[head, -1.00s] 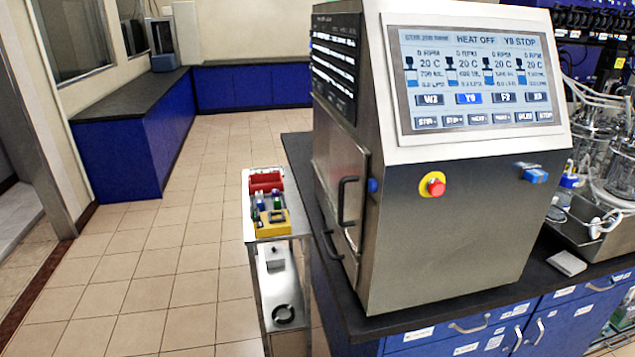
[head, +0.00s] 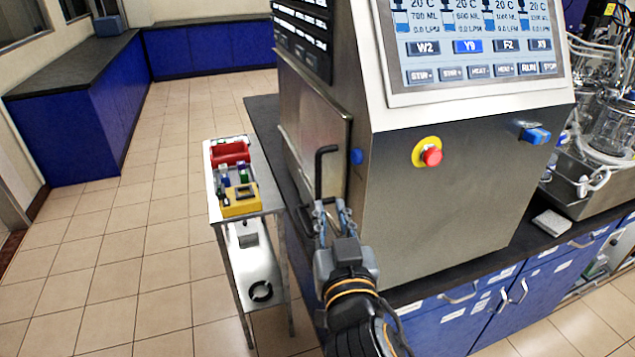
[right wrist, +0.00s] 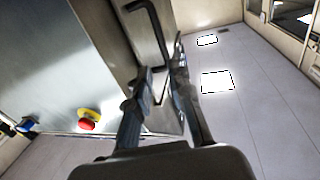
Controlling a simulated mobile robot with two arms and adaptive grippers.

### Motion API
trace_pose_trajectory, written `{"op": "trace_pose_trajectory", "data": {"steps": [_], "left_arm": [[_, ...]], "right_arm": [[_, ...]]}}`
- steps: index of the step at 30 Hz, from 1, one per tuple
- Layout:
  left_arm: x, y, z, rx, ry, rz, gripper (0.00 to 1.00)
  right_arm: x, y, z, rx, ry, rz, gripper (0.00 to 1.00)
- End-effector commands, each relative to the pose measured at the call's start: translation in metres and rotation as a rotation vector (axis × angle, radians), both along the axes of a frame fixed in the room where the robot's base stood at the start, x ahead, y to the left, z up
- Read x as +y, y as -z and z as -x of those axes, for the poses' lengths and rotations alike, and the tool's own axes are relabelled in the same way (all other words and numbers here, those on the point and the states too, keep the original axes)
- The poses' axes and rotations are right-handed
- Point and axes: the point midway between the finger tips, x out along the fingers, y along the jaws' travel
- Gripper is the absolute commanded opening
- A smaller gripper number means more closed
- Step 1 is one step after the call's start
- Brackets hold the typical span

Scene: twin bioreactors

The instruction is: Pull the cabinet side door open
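The steel control cabinet (head: 455,190) stands on the dark bench top, with its side door (head: 312,125) on the left face. The door looks closed. A black bar handle (head: 319,175) stands out from the door; it also shows in the right wrist view (right wrist: 163,35). My right gripper (head: 331,208) is at the lower part of this handle. In the right wrist view its fingers (right wrist: 160,80) are apart, with the handle's lower part between or just beyond them; contact cannot be told. The gripper hides the lower handle area. My left gripper is out of view.
A small steel cart (head: 277,203) with a red bin (head: 229,153) and a yellow box (head: 240,203) stands left of the door, close to it. A red stop button (head: 431,156) is on the cabinet front. Glass vessels (head: 612,125) stand right. Tiled floor lies open left.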

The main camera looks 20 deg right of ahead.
Motion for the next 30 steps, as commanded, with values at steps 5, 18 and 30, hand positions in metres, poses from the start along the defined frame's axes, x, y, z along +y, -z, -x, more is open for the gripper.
{"op": "trace_pose_trajectory", "data": {"steps": [5, 18, 30], "left_arm": [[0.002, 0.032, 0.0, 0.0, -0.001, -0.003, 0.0], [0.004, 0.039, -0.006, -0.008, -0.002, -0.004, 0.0], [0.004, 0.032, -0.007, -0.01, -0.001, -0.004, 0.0]], "right_arm": [[0.0, 0.005, -0.009, -0.007, -0.006, 0.0, 0.21], [-0.011, -0.003, -0.079, 0.003, -0.008, 0.012, 0.21], [-0.018, -0.001, -0.12, 0.002, -0.011, 0.006, 0.21]]}}
